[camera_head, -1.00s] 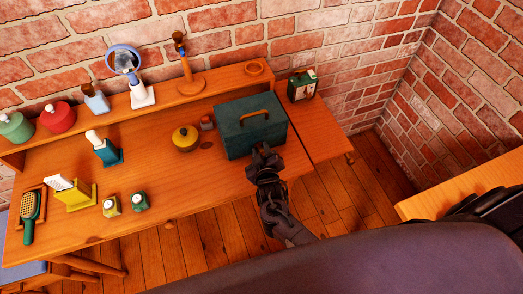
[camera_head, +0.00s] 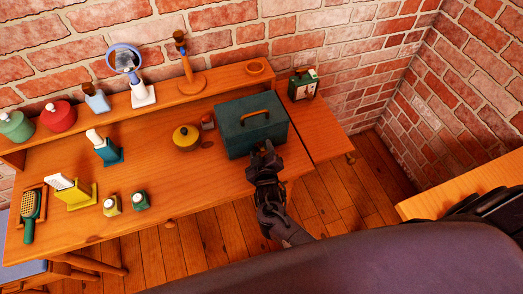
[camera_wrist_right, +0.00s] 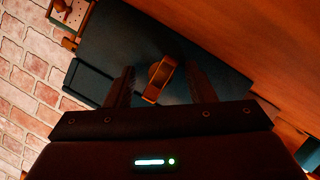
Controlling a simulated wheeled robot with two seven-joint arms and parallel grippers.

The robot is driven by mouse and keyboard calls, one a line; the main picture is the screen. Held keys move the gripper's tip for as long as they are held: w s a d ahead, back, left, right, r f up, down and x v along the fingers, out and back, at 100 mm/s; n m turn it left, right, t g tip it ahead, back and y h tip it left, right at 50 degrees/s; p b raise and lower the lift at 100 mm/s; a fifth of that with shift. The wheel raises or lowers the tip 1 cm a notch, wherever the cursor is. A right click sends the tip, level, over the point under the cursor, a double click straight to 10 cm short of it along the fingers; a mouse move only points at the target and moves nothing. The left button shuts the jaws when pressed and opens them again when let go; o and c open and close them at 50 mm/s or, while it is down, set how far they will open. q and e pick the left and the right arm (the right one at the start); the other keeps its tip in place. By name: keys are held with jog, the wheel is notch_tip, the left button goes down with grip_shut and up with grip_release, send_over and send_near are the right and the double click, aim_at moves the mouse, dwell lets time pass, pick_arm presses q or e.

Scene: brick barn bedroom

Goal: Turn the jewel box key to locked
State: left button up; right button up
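The dark teal jewel box (camera_head: 237,140) stands at the right end of the desk, with an orange handle (camera_head: 257,118) on its lid. My right gripper (camera_head: 262,149) is at the box's front face, partly hiding it. In the right wrist view the box (camera_wrist_right: 140,32) fills the upper middle. An orange piece that looks like the key (camera_wrist_right: 158,80) stands out from it between the two fingers of my right gripper (camera_wrist_right: 161,84). The fingers are apart, with gaps visible on both sides of the key. Which way the key is turned is unclear. My left gripper is not in view.
A yellow pot (camera_head: 185,138) and a small red item (camera_head: 207,122) stand left of the box.

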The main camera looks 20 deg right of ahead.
jog(key=shift+r, duration=0.1)
jog(key=v, duration=0.7)
jog(key=shift+s+a+r+b, duration=0.1)
jog(key=shift+s+b, duration=0.3)
